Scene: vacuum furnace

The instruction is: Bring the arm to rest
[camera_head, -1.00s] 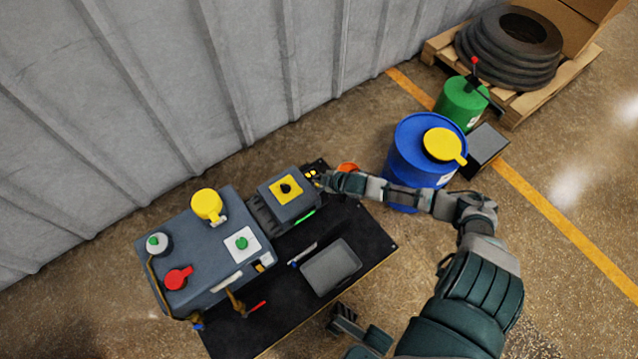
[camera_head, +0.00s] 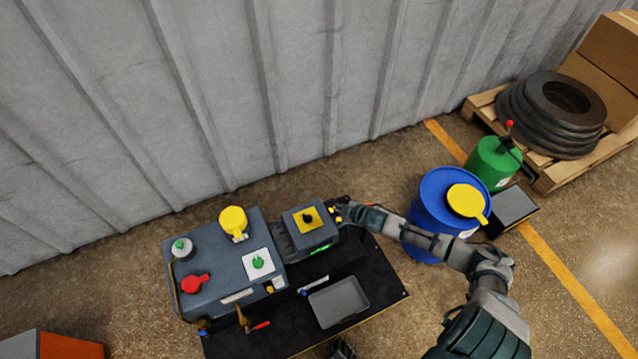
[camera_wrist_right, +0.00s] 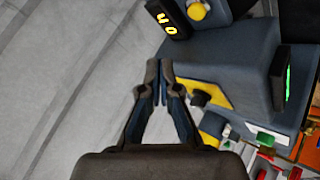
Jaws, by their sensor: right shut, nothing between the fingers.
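My right arm reaches in from the lower right in the head view. Its gripper (camera_head: 342,212) is at the right end of the grey furnace unit (camera_head: 215,262), beside the small control box with a yellow plate (camera_head: 308,218). In the right wrist view the two fingertips (camera_wrist_right: 158,72) meet with nothing between them. The control box (camera_wrist_right: 225,65) with its yellow plate lies just past them, apart or touching I cannot tell. A dark part of my left gripper (camera_head: 342,350) shows at the bottom edge of the head view; its fingers are mostly cut off.
The unit stands on a black table (camera_head: 375,290) with a grey tray (camera_head: 338,302). A blue drum (camera_head: 430,215) stands close to my right forearm, with a green canister (camera_head: 492,163) behind it. A corrugated wall (camera_head: 200,100) closes the back. An orange box (camera_head: 70,346) is at lower left.

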